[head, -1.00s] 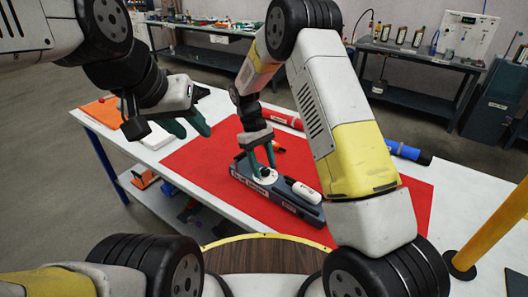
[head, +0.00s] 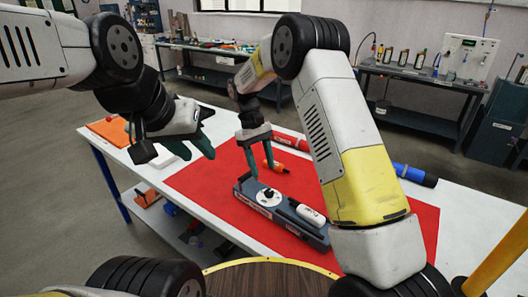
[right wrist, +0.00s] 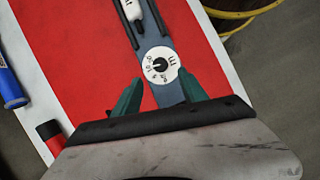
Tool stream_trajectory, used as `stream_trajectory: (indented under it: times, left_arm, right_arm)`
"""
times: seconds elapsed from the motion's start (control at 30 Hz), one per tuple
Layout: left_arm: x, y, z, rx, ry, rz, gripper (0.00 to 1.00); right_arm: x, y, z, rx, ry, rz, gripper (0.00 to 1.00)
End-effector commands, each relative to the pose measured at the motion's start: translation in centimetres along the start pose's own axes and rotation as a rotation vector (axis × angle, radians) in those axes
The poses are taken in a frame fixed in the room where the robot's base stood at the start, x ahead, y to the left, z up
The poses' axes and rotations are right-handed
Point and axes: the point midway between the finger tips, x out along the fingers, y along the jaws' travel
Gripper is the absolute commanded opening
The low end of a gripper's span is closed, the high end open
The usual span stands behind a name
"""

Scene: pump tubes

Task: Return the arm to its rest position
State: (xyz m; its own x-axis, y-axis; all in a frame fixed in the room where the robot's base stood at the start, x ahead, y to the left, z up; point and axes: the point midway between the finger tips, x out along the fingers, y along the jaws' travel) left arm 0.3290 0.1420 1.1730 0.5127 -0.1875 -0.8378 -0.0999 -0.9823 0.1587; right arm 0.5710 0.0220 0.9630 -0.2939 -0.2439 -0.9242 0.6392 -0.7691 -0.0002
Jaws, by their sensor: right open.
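A dark grey device (head: 250,205) with a round white dial (head: 268,197) and a white cylinder (head: 311,215) lies on the red mat (head: 205,190). My right gripper (head: 260,168) is open and empty above the dial, pointing down. In the right wrist view, the dial (right wrist: 160,65) shows clear beyond the two green fingers (right wrist: 160,92), with a black pointer and numbers. My left gripper (head: 195,152) has its green fingers apart and empty, above the left part of the table. My right forearm hides part of the mat and table.
A yellow post (head: 495,250) stands at right. Benches stand behind, across open floor.

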Motion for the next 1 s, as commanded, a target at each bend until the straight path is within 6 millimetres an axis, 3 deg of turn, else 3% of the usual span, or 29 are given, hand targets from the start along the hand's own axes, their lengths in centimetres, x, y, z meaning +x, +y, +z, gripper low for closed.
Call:
stream_trajectory:
  times: [0.17, 0.4, 0.6, 0.8, 1.0]
  left_arm:
    - [0.0, 0.0, 0.0, 0.000, 0.000, 0.000, 0.36]
    - [0.0, 0.0, 0.0, 0.000, 0.000, 0.000, 0.36]
    - [0.0, 0.0, 0.0, 0.000, 0.000, 0.000, 0.36]
    - [0.0, 0.0, 0.0, 0.000, 0.000, 0.000, 0.36]
    - [0.0, 0.0, 0.0, 0.000, 0.000, 0.000, 0.36]
  right_arm:
    - [-2.4, 0.8, 2.2, 0.038, 0.063, -0.015, 0.50]
    - [-7.8, 2.4, 9.9, 0.157, 0.253, -0.056, 0.50]
    - [-10.5, 2.5, 16.9, 0.263, 0.420, -0.082, 0.50]
    - [-11.6, 1.7, 23.6, 0.371, 0.585, -0.100, 0.50]
    - [-11.0, 0.0, 29.4, 0.481, 0.749, -0.109, 0.50]
